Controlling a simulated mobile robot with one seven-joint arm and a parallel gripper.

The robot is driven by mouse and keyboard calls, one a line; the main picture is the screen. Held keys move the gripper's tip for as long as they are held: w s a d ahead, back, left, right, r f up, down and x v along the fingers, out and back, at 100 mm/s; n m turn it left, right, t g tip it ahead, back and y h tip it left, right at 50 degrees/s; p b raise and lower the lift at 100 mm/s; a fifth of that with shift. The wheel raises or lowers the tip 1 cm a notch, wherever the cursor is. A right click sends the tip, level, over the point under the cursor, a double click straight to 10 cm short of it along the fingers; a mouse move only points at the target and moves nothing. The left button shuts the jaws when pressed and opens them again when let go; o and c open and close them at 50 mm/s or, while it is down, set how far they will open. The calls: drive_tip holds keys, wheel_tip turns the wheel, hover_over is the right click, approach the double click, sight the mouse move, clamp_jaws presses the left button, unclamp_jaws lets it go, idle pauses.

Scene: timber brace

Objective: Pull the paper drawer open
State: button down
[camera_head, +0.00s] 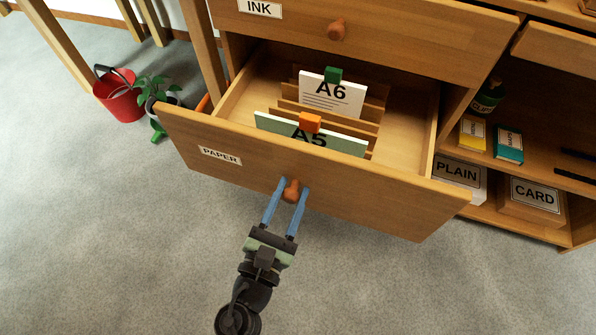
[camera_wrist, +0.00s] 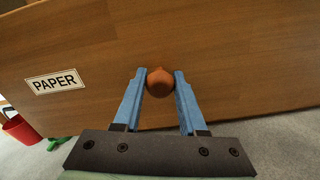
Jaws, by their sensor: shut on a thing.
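The paper drawer (camera_head: 330,190) is the lower wooden drawer, labelled PAPER, and it stands pulled out from the cabinet. Its round brown knob (camera_head: 291,190) is at the middle of its front. My gripper (camera_head: 290,188) is shut on the knob, with one blue finger on each side of it. In the wrist view the knob (camera_wrist: 160,81) sits between the two fingertips, in front of the drawer front (camera_wrist: 230,50). Inside the drawer, an A6 card (camera_head: 331,98) with a green clip and an A5 card (camera_head: 345,143) with an orange clip stand among wooden dividers.
The shut INK drawer (camera_head: 390,40) is above. Shelves at the right hold a PLAIN box (camera_head: 460,174), a CARD box (camera_head: 533,196) and small cartons. The grey floor (camera_head: 100,240) in front is clear.

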drive_tip(key=shift+v, duration=1.6)
drive_tip(key=shift+c, duration=2.3)
unclamp_jaws()
drive_tip(key=p+v, duration=0.4)
drive_tip(key=v, duration=0.9)
drive_tip(key=shift+p, duration=0.35)
